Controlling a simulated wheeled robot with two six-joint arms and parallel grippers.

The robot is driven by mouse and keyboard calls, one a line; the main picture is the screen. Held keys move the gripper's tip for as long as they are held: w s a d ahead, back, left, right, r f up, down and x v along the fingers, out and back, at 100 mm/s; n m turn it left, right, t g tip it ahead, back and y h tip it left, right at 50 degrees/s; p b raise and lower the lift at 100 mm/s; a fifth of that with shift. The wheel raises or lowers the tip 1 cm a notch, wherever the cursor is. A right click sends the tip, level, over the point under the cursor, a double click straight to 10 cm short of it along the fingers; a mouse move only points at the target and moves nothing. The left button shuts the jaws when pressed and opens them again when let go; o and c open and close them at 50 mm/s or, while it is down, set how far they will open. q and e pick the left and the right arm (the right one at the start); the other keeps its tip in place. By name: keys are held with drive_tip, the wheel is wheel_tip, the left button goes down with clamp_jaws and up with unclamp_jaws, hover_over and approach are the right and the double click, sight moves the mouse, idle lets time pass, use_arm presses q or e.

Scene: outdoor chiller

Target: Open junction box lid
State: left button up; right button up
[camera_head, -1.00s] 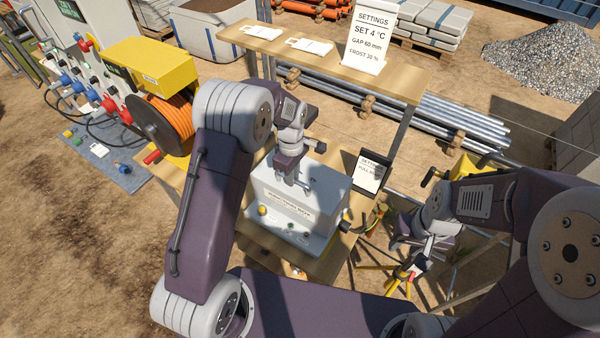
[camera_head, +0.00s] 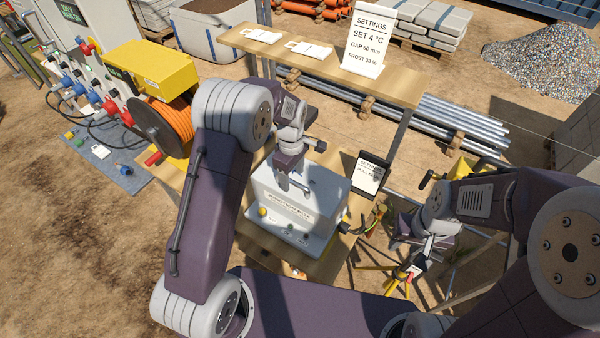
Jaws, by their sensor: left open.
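The junction box (camera_head: 290,215) is a white-grey case on a wooden table (camera_head: 262,243). Its lid (camera_head: 325,187) looks closed.
A raised wooden shelf (camera_head: 320,62) with a settings sign (camera_head: 370,38) stands behind the box. A dark-framed card (camera_head: 369,174) stands right of the box. An orange cable reel (camera_head: 168,125) and a yellow case (camera_head: 152,68) are at the left.

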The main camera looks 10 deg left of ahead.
use_arm(q)
wheel_tip(320, 180, up, 6)
drive_tip(key=p, duration=0.4)
drive_tip(key=shift+f, duration=0.35)
use_arm(e)
wheel_tip(320, 180, up, 5)
drive_tip(key=shift+f, duration=0.2)
use_arm(q)
drive_tip(key=shift+b, duration=0.3)
use_arm(e)
drive_tip(key=shift+f, duration=0.15)
use_arm(q)
wheel_tip(320, 180, up, 9)
drive_tip(key=b, duration=0.2)
drive_tip(key=shift+b, duration=0.35)
use_arm(e)
wheel_tip(320, 180, down, 3)
drive_tip(key=shift+r, duration=0.2)
